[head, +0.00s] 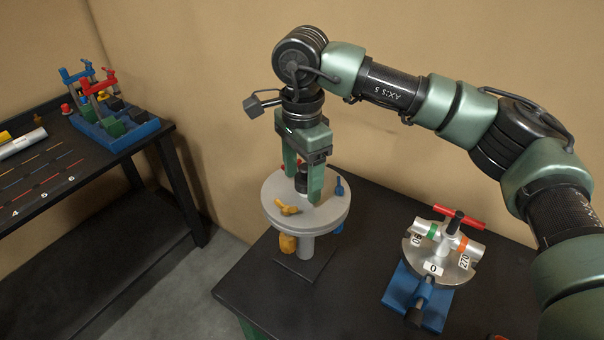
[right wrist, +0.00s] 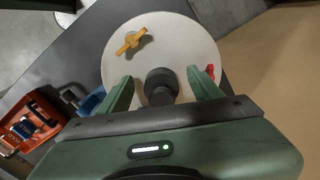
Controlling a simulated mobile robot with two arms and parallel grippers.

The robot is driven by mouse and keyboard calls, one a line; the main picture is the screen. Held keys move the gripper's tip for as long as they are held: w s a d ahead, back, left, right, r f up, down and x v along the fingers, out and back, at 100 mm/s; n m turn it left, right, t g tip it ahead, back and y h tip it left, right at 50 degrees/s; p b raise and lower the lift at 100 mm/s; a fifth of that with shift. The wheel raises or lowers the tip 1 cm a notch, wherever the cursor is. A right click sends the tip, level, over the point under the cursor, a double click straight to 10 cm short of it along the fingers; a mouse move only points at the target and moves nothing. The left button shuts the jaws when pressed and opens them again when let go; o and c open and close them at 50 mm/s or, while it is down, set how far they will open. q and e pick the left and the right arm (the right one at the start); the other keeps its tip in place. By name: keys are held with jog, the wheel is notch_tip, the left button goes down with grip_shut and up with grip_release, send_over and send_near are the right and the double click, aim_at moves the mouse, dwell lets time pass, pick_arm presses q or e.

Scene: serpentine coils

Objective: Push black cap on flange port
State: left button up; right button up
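The round grey flange (head: 325,212) stands on a post at the left of the near table. It also shows in the right wrist view (right wrist: 185,38). The black cap (head: 301,181) is upright at the middle of the flange, and it shows in the right wrist view (right wrist: 160,80). A pale piece shows at its foot; how far the cap is seated cannot be told. My right gripper (head: 303,190) points down over the flange. Its fingers stand on either side of the cap, with gaps visible in the right wrist view (right wrist: 160,76). My left gripper is out of view.
On the flange are a yellow wing handle (head: 287,209) and a blue one (head: 339,187); a red one (right wrist: 210,71) shows in the right wrist view. A numbered fixture on a blue base (head: 436,310) stands to the right. A blue rack (head: 133,132) sits on the left table.

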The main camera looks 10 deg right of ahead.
aim_at(302, 168)
jog(key=shift+r, duration=0.15)
notch_tip(302, 168, up, 7)
jog(key=shift+r+b, duration=0.2)
jog(key=shift+b, duration=0.9)
